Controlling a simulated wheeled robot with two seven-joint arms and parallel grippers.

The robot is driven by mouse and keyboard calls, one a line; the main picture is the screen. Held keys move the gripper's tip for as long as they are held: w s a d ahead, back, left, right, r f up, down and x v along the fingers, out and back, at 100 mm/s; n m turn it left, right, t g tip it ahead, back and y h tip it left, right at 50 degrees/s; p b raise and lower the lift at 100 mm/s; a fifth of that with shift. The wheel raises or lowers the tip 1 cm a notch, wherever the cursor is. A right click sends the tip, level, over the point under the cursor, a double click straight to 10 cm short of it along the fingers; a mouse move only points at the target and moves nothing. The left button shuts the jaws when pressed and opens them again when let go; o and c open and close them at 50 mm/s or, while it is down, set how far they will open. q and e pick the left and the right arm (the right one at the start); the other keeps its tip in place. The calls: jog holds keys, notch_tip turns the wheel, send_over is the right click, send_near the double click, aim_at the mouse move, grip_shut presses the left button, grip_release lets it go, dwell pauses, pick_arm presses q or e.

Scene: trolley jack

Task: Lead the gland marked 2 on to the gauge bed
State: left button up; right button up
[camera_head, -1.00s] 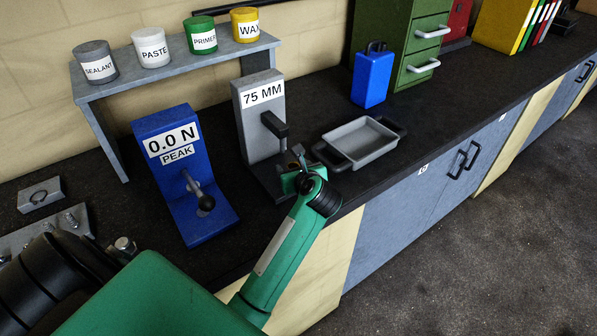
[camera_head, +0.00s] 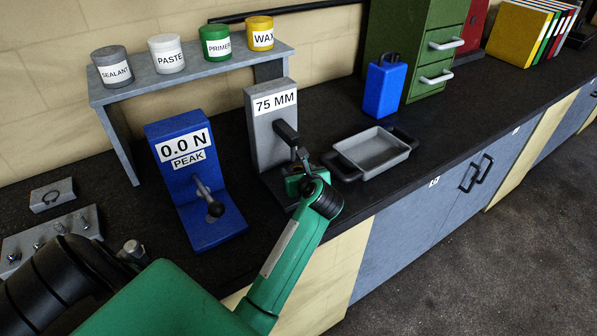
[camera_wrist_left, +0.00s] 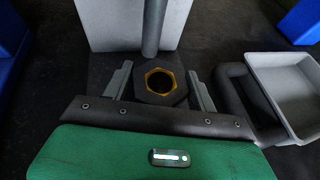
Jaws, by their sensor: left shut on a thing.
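The gland is a dark hexagonal piece with a yellow-brass ring (camera_wrist_left: 161,82); no number shows on its visible face. My left gripper (camera_head: 302,158) is shut on it, with one finger on each side in the left wrist view (camera_wrist_left: 160,88). The grey gauge marked 75 MM (camera_head: 272,122) stands directly beyond the gripper in the head view. Its dark bed (camera_wrist_left: 99,72) shows around the gland in the wrist view. The gauge's rod (camera_wrist_left: 153,28) hangs just beyond the gland. I cannot tell whether the gland touches the bed. My right gripper is not in view.
A blue force stand reading 0.0 N (camera_head: 195,185) is left of the gauge. A grey tray with black handles (camera_head: 376,165) is close on the right. A shelf with several labelled pots (camera_head: 190,72) stands behind. A blue container (camera_head: 384,90) is farther right.

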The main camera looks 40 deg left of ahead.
pick_arm(q)
jog(key=shift+f, duration=0.1)
dwell(0.4)
jog(key=o, duration=1.4)
jog(key=shift+o, duration=0.2)
jog(key=b+v, duration=0.2)
jog(key=v, duration=0.5)
jog(key=shift+d, duration=0.15)
jog(key=shift+s, duration=0.15)
jog(key=shift+d+r, duration=0.1)
jog(key=shift+r, duration=0.1)
